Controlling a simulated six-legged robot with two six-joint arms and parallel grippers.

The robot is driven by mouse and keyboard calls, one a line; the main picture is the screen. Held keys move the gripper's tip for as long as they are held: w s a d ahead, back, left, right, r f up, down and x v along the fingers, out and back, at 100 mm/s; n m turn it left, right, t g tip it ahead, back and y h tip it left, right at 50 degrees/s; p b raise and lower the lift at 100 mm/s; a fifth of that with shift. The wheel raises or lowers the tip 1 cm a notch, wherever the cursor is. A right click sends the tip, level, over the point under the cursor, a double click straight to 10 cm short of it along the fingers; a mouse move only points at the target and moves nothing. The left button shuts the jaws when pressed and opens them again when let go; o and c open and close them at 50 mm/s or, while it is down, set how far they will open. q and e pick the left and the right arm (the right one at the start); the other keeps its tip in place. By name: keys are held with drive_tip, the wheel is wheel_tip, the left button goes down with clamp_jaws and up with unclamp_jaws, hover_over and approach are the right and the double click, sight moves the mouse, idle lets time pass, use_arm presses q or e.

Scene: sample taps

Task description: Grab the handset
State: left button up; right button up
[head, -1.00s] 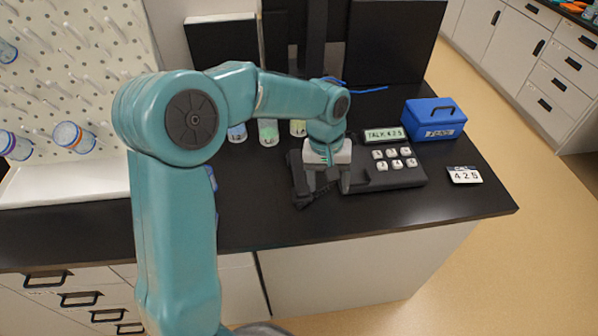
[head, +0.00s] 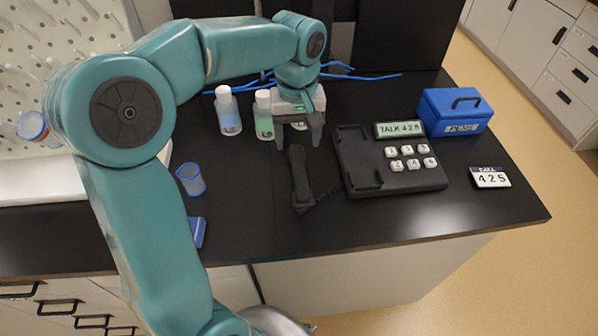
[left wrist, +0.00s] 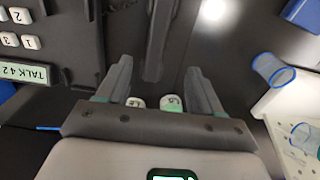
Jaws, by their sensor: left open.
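The black handset (head: 300,180) lies off its cradle on the dark counter, just left of the phone base (head: 403,180), whose screen reads TALK 425. A cord shows between handset and base. My left gripper (head: 298,142) is open and empty at the far end of the handset, fingers pointing down. In the left wrist view the handset (left wrist: 157,42) extends ahead of the two spread fingers (left wrist: 160,68), roughly between them; whether they touch it I cannot tell. My right gripper is not in view.
Capped sample bottles (head: 229,112) stand behind and left of my left gripper. A blue box (head: 456,112) and a CALL 425 card (head: 490,177) are right of the phone. The front counter strip is clear.

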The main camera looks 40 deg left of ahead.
use_arm(q)
hover_over(299, 169)
drive_tip(key=f, duration=0.5)
drive_tip(key=shift+s+d+f, duration=0.2)
drive_tip(key=shift+d+f, duration=0.1)
drive_tip(key=shift+s+f, duration=0.3)
drive_tip(key=shift+f, duration=0.1)
drive_tip(key=f, duration=0.3)
drive_tip(key=w+f, duration=0.1)
drive_tip(key=f, duration=0.1)
drive_tip(key=shift+w+a+p, duration=0.1)
drive_tip(key=shift+a+p, duration=0.15)
drive_tip(key=shift+p, duration=0.05)
drive_tip(key=shift+f, duration=0.1)
drive_tip(key=c, duration=0.9)
clamp_jaws()
